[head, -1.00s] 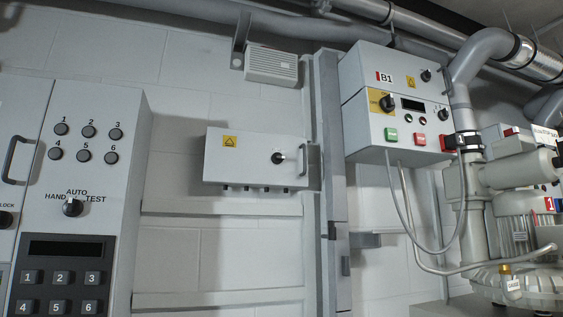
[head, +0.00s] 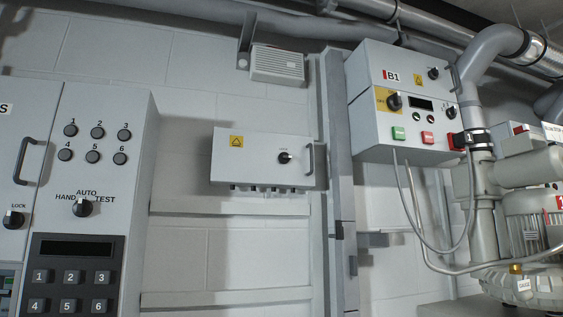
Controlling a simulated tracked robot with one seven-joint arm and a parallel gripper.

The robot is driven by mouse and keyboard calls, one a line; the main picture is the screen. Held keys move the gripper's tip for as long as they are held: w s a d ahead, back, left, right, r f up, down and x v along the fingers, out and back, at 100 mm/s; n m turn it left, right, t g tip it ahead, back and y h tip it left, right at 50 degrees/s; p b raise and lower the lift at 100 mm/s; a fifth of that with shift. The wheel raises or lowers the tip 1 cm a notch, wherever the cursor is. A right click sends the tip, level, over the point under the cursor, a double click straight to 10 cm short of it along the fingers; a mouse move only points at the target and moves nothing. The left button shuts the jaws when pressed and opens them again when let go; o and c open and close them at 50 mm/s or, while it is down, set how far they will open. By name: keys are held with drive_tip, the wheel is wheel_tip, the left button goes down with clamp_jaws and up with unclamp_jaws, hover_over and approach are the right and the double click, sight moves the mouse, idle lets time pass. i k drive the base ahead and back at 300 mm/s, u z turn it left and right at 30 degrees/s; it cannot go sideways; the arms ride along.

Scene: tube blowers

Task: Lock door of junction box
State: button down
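A small grey junction box (head: 262,172) is mounted on the wall in the middle of the head view. Its front door looks closed and carries a yellow warning label (head: 236,141). A black rotary lock knob (head: 284,157) sits right of the door's middle, with small lettering above it that I cannot read. A grey handle (head: 309,159) is at the door's right edge. Several cable glands (head: 262,190) line its underside. My gripper is not in view.
A large control cabinet (head: 110,150) with numbered buttons, a keypad and a LOCK knob (head: 14,219) stands at the left. Box B1 (head: 405,105), pipes (head: 480,100) and a blower (head: 535,200) are at the right. A vertical post (head: 338,180) stands right of the junction box.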

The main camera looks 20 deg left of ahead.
sight(284, 157)
drive_tip(key=z, duration=0.05)
drive_tip(key=k, duration=0.55)
drive_tip(key=u, duration=0.55)
drive_tip(key=i, duration=1.35)
drive_tip(key=z, duration=0.45)
